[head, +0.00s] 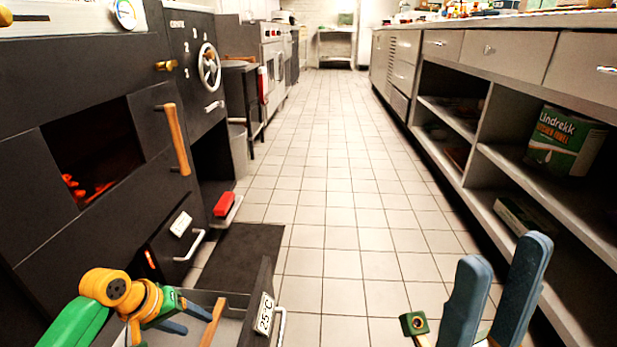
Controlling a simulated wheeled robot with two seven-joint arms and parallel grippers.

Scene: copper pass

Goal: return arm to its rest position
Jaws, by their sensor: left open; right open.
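My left arm, green and yellow, comes in at the lower left of the head view. Its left gripper (192,319) has blue fingers spread apart with nothing seen between them. It is over or beside a grey open-topped drawer (238,331) with a "25°C" label, close to a wooden handle (213,322). My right gripper (499,285) is at the lower right, its two blue fingers pointing up, apart and empty. It appears in front of the tiled floor and the right-hand shelves. Most of the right arm is out of view.
A dark oven (80,235) with a glowing opening and a wooden door handle (177,140) stands at left. A red block (223,204) is beside the dark floor mat (240,255). A shelved counter (500,165) runs along the right. The tiled aisle (335,170) between is clear.

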